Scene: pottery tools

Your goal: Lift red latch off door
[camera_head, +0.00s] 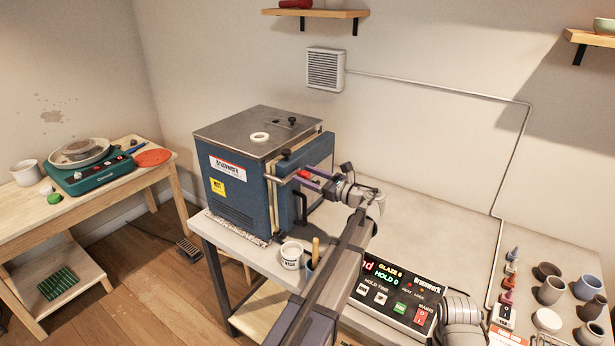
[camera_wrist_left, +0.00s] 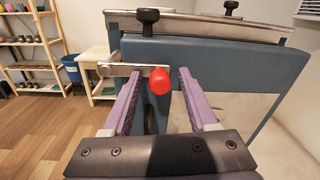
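The red latch knob (camera_wrist_left: 159,80) sits at the end of a flat metal latch bar (camera_wrist_left: 122,70) on the blue kiln door (camera_wrist_left: 215,62). My left gripper (camera_wrist_left: 158,76) is open, with one purple finger on each side of the red knob. The fingers look apart from the knob, and nothing is held. In the head view my left gripper (camera_head: 309,181) reaches leftward to the front of the kiln door (camera_head: 317,158). My right gripper is not in view.
The blue kiln (camera_head: 238,180) stands on a grey table (camera_head: 425,215). A white mug (camera_head: 291,256) stands in front of it. A control box (camera_head: 395,292) and several small pots and bottles are to the right. A pottery wheel (camera_head: 88,172) is on the left table.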

